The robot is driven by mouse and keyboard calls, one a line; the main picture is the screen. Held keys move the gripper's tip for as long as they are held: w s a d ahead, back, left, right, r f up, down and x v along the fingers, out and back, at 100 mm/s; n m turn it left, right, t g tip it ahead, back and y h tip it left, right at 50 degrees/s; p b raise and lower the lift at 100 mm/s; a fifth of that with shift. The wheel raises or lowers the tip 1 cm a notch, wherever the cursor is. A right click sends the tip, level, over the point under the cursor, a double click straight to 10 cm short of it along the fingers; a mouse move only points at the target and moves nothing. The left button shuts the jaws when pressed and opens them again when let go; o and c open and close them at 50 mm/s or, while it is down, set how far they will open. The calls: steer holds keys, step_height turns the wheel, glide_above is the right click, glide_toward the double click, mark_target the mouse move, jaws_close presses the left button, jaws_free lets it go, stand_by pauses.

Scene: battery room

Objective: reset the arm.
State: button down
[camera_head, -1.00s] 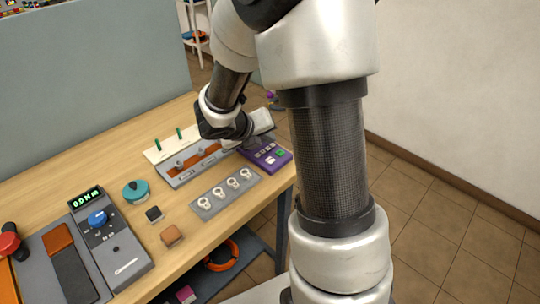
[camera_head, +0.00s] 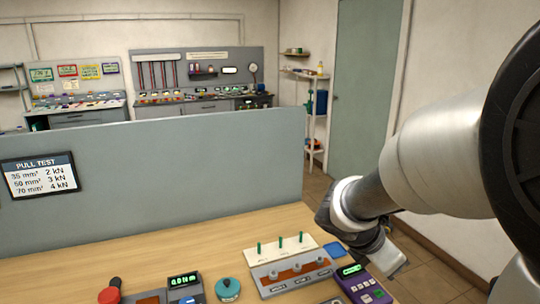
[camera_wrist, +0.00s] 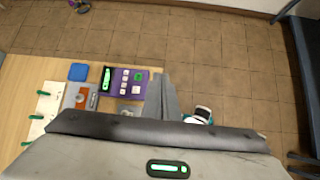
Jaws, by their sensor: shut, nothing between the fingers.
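My arm comes in from the right in the head view, and my gripper (camera_head: 397,268) hangs at the table's right end, just right of the purple device (camera_head: 362,284). In the wrist view the fingers of my gripper (camera_wrist: 165,92) are together with nothing between them. They appear beside the right edge of the purple device (camera_wrist: 125,82), over floor tiles. I cannot tell the exact height of the gripper above the table.
The wooden table (camera_head: 190,244) carries a teal knob (camera_head: 228,289), a panel with green pegs (camera_head: 282,248), a blue square (camera_head: 335,250) and a green-lit display unit (camera_head: 184,281). A grey partition (camera_head: 180,180) stands behind. Open floor (camera_wrist: 230,60) lies right of the table.

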steer(key=s+a+r+m+t+y+p, duration=0.2)
steer(key=s+a+r+m+y+p, duration=0.4)
steer(key=s+a+r+m, duration=0.7)
step_height(320, 180, up, 2)
steer(key=s+m+y, duration=0.1)
steer(key=m, duration=0.7)
steer(key=shift+m, duration=0.3)
steer(key=shift+s+a, duration=0.1)
